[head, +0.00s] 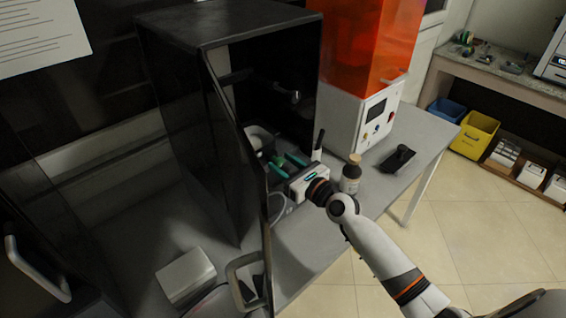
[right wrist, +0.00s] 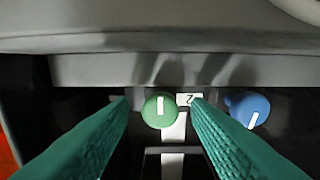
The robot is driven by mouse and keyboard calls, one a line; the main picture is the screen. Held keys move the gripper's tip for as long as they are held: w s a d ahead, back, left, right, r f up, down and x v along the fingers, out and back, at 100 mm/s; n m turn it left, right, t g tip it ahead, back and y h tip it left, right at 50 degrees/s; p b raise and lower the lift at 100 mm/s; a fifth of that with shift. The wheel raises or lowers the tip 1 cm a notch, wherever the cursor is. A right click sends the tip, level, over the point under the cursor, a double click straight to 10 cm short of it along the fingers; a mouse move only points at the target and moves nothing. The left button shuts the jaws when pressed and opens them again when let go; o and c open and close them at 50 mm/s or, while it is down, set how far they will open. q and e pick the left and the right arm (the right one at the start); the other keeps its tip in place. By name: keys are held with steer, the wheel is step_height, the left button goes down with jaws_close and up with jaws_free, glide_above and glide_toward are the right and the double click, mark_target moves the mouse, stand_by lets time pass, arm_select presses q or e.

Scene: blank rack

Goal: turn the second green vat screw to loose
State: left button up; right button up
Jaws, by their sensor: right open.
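The green screw (right wrist: 160,111) is a round knob with a white upright mark, seen in the right wrist view. A small white label with a 2 (right wrist: 188,99) sits just right of it, partly hidden by a finger. My right gripper (right wrist: 160,105) is open, with one teal finger on each side of the green screw and gaps between. In the head view my right gripper (head: 283,164) reaches into the dark cabinet (head: 190,130) through its open front. My left gripper is not in view.
A blue knob (right wrist: 249,109) with a slanted white mark is just right of the right finger. An orange-hooded machine (head: 360,45) stands behind.

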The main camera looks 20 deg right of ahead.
steer(key=shift+w+a, duration=0.15)
steer(key=shift+w, duration=0.2)
steer(key=c, duration=0.9)
steer(key=shift+c, duration=0.2)
